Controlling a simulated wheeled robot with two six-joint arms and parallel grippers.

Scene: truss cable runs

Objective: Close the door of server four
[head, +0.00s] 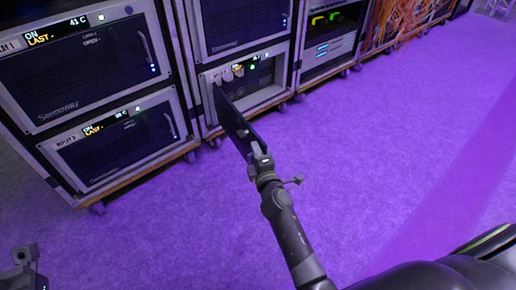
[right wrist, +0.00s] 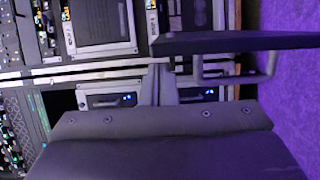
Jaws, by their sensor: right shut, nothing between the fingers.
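Server four (head: 262,82) is the lower unit in the middle rack, with lit indicators in its exposed front. Its dark door (head: 238,122) stands open, swung out toward me from the left side of the opening. My right gripper (head: 258,150) is shut and empty at the door's outer end; I cannot tell whether it touches the panel. In the right wrist view the door (right wrist: 235,42) shows as a dark slab beside the shut fingers (right wrist: 158,85). My left gripper (head: 25,256) is partly in view at the lower left corner, its jaws unclear.
Another rack (head: 120,145) with closed server doors stands at the left. A rack with lit equipment (head: 328,50) and a bundle of orange cables (head: 400,20) are at the right. The purple carpet (head: 390,150) in front of the racks is clear.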

